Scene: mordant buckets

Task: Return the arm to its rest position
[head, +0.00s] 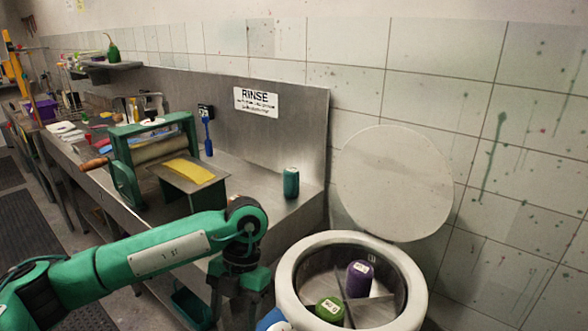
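My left arm comes in from the left in the head view, and its gripper (236,300) points down in front of the bench, left of the round white drum (289,272). Its dark fingers look apart, with nothing seen between them; the tips are near the bottom of the picture. The drum is open, with dividers inside. A purple canister (359,279) and a green canister (330,309) stand in it, both with white labels. My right gripper is not in view.
The drum's round lid (394,183) leans upright against the tiled wall. A teal canister (291,183) stands on the steel bench. A green roller press (155,150) with a yellow sheet (188,171) stands left of it. A blue object (272,320) shows at the bottom edge beside the drum.

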